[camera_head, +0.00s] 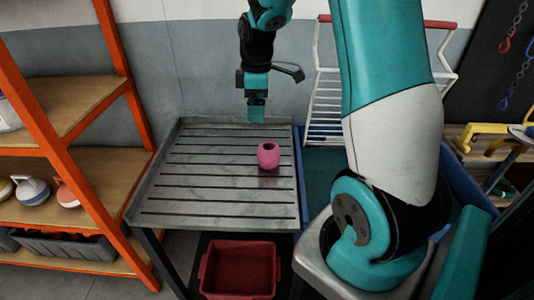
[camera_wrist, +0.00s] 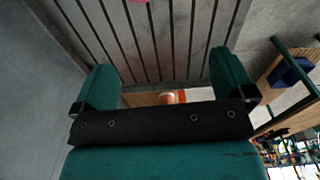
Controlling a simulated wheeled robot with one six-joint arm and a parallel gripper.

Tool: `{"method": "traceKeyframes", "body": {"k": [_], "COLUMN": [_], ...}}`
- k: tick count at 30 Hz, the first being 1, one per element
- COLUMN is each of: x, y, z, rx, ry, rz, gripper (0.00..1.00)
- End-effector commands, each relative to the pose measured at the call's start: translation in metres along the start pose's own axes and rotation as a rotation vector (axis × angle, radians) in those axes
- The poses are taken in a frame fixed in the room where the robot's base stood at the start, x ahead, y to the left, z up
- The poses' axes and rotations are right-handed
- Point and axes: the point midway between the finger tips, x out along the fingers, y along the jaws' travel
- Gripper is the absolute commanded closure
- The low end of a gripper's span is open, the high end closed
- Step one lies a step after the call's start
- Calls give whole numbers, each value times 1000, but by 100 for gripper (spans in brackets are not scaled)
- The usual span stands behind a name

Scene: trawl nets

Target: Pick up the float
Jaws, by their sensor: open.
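The float (camera_head: 268,155) is a pink, rounded piece with a dark hole in its top. It sits on the right half of a grey slatted metal table (camera_head: 165,206). In the wrist view only a pink sliver of the float (camera_wrist: 138,1) shows at the top edge. My gripper (camera_head: 256,112) hangs above the back of the table, behind the float and apart from it. In the wrist view my gripper (camera_wrist: 160,82) shows its two teal fingers spread wide with nothing between them.
An orange-framed shelf (camera_head: 75,92) stands at the left. A red bin (camera_head: 238,268) is below the table's front. A white rack (camera_head: 325,105) stands behind at the right. The slatted top around the float is clear, with a raised rim at the back and left.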

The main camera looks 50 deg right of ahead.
Motion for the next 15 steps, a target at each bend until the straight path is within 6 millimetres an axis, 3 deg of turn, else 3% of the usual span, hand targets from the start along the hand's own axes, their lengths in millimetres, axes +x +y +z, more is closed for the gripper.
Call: {"method": "traceKeyframes", "body": {"k": [1,4,8,15], "x": [6,16,36,90], "y": [16,31,34,32], "z": [16,34,39,40], "rx": [-4,-25,-37,-38], "ry": [-18,-40,-47,-46], "rz": [-2,-4,-8,-9], "gripper": [0,0,0,0]}}
